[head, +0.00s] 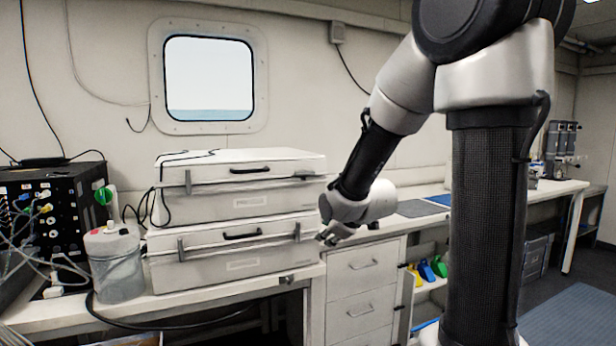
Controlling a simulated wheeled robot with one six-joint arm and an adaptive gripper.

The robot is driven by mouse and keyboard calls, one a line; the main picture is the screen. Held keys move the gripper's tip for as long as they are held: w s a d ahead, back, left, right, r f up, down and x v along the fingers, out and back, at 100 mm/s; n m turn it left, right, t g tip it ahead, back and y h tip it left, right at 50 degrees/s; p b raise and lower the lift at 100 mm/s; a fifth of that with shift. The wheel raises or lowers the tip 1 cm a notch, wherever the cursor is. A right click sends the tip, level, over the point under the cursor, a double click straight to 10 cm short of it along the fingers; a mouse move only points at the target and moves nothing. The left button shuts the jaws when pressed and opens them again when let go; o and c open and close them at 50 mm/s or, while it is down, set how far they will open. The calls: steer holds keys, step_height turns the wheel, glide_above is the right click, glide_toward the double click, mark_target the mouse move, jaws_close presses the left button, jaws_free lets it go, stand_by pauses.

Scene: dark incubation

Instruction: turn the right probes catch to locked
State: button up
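Two white lidded cases are stacked on the left bench. The upper case (275,203) has a front label (250,201) too small to read surely; it may say PROBES. Its left catch (188,183) stands upright across the lid seam. Its right catch (306,176) looks turned sideways along the seam. The lower case (215,268) has an upright left catch (181,248) and an upright right catch (297,232). My gripper (326,238) hangs right of the lower case's right catch, below the upper case's right catch. It appears apart from both; its finger opening is unclear.
A clear jug (115,265) and a black instrument box (60,215) with cables stand left of the cases. A cable (158,205) runs over the upper lid's left side. Drawers (362,290) sit below my gripper. The bench to the right holds flat mats (417,208).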

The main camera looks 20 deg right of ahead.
steer(key=w+r+n+t, duration=0.3)
steer(key=w+r, duration=0.1)
steer(key=n+t, duration=0.4)
steer(key=n, duration=0.1)
glide_toward(306, 174)
steer(key=w, duration=0.8)
steer(key=shift+w+d+f, duration=0.1)
steer(key=shift+w, duration=0.15)
jaws_close()
